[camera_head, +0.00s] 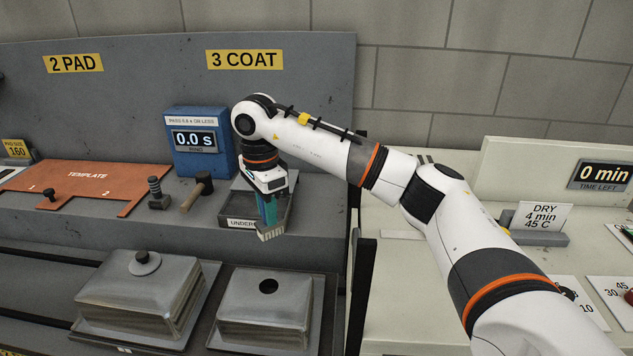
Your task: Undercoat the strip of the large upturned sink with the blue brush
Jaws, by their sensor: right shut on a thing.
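My right gripper (268,190) points down over the front edge of the coat shelf, shut on the blue brush. The blue brush (269,212) hangs with its pale bristle end down, in front of the tray labelled "UNDER..." (229,222); its label is partly covered by the brush. Whether the bristles touch the tray cannot be told. The large upturned sink (140,298) lies at lower left with a dark knob on its top. A smaller upturned sink (265,312) with a round dark hole lies to its right, below the brush. No coated strip can be made out on the large sink. My left gripper is not in view.
A blue timer box (202,165) reading 0.0 s stands behind the tray. A dryer station with "0 min" display (604,174) stands at right.

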